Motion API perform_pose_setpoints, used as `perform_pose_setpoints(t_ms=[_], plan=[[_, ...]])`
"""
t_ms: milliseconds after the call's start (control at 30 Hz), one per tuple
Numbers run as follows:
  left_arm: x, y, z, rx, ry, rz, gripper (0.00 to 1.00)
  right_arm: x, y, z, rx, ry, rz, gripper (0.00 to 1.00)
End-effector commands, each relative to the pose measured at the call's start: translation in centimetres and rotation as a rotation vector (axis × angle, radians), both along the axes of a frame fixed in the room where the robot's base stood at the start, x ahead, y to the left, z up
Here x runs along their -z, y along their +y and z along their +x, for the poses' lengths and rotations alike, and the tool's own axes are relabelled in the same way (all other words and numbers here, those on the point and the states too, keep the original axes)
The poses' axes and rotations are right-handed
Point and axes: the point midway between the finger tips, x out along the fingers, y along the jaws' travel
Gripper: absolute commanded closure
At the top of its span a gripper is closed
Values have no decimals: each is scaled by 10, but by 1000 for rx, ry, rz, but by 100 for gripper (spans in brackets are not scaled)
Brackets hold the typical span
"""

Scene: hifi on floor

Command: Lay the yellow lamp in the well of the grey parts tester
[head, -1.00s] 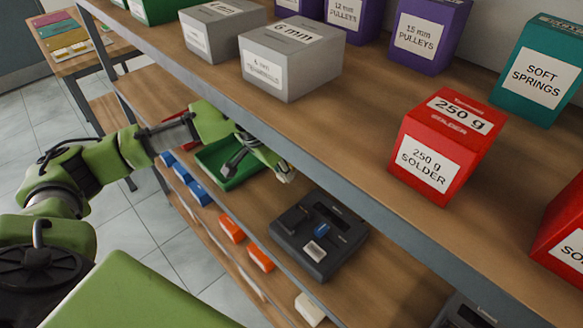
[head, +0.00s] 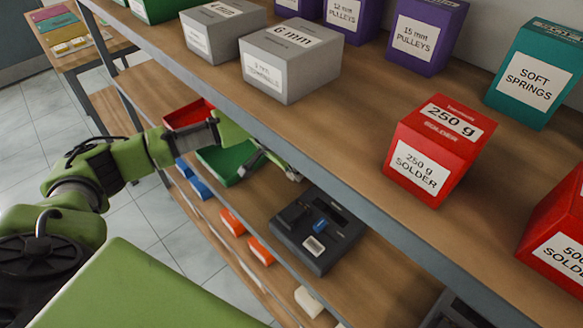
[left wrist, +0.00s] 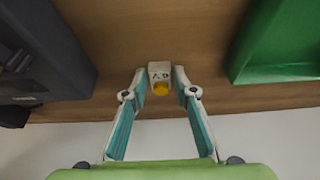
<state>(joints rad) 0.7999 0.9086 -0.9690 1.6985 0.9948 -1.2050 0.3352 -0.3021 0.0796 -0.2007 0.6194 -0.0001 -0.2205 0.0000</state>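The yellow lamp (left wrist: 161,88) shows in the left wrist view as a small pale block with a yellow round part, at the wood shelf between my left fingertips. My left gripper (left wrist: 161,76) looks open, with a finger on each side of the lamp and narrow gaps beside it. In the head view my left gripper (head: 290,174) reaches under the upper shelf, just behind the grey parts tester; the lamp cannot be made out there. The tester (head: 340,240) is a dark grey box with dark recesses, a blue part and a white part on top. My right gripper is out of view.
A green tray (head: 222,166) and a red tray (head: 190,113) stand left of the tester. Orange bins (head: 260,251) and blue bins (head: 200,189) line the front. The upper shelf edge (head: 330,180) overhangs my left gripper. Labelled boxes, including red solder (head: 430,150), stand above.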

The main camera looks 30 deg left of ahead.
Motion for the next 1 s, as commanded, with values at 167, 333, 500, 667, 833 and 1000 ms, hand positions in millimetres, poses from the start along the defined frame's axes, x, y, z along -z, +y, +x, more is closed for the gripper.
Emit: perform_pose_setpoints(t_ms=[167, 333, 500, 667, 833, 1000], plan=[[0, 0, 0, 0, 0, 0, 63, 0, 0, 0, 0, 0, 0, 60], [-1, 0, 0, 0, -1, 0, 63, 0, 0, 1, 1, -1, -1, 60], [-11, 2, -3, 1, -2, 1, 63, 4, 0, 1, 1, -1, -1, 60], [-40, 6, -13, -1, -7, 1, 63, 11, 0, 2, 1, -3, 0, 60], [-45, 17, -46, -1, 2, 4, 63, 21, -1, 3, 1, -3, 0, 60], [-46, 28, -78, 0, 1, 4, 63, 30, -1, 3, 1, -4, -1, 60]])
